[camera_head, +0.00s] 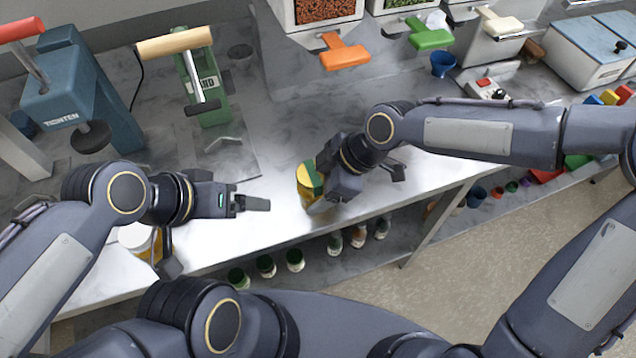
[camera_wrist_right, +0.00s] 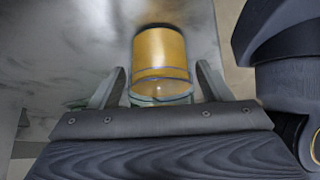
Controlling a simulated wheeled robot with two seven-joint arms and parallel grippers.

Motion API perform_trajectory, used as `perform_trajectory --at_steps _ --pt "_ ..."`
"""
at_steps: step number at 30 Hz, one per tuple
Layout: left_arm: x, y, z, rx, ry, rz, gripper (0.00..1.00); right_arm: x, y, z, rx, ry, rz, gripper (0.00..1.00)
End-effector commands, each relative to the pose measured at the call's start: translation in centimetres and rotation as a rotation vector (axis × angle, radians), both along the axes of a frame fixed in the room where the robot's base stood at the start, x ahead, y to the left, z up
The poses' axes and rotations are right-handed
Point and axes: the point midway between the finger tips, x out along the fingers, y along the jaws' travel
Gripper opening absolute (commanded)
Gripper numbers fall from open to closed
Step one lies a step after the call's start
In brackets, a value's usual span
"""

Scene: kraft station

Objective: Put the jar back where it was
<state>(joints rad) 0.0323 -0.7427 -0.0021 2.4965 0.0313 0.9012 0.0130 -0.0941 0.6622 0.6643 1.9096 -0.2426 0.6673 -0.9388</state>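A jar with a yellow and green top (camera_head: 309,178) is near the front edge of the grey worktop, at my right gripper (camera_head: 322,196). In the right wrist view the amber jar (camera_wrist_right: 162,58) lies between the two fingers of the right gripper (camera_wrist_right: 162,85), with a small gap showing on each side. The fingers look open around it. Its base and its contact with the worktop are partly hidden. My left gripper (camera_head: 252,204) is over the worktop to the left of the jar, pointing right. It seems empty; its finger opening is unclear.
A jar with a white lid (camera_head: 136,238) stands partly hidden behind my left arm. Several small jars (camera_head: 295,259) stand on the shelf below the front edge. A green press (camera_head: 203,90) and a blue press (camera_head: 80,95) stand at the back left. Dispensers (camera_head: 340,50) line the back.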

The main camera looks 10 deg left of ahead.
Motion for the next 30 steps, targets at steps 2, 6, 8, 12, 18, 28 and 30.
perform_trajectory --at_steps 2,6,8,12,18,28,30 --pt "0.0 0.0 0.0 0.0 0.0 0.0 0.83 0.0 0.0 0.0 0.0 0.0 0.0 0.8" --pt "0.0 0.0 0.0 0.0 0.0 0.0 0.83 0.0 0.0 0.0 0.0 0.0 0.0 0.8" --pt "0.0 0.0 0.0 0.0 0.0 0.0 0.83 0.0 0.0 0.0 0.0 0.0 0.0 0.8" --pt "0.0 0.0 0.5 0.0 0.0 0.0 0.83 0.0 0.0 0.6 0.0 -0.001 -0.001 0.8" --pt "0.0 0.0 0.1 0.0 0.0 0.0 0.83 0.6 -1.7 3.1 0.002 -0.005 -0.006 0.8" --pt "0.0 0.0 -0.1 0.0 0.0 0.0 0.83 1.3 -5.3 8.7 0.001 -0.004 -0.004 0.8" --pt "0.0 0.0 -0.1 0.0 0.0 0.0 0.83 1.4 -5.7 9.4 0.0 -0.001 -0.003 0.8"
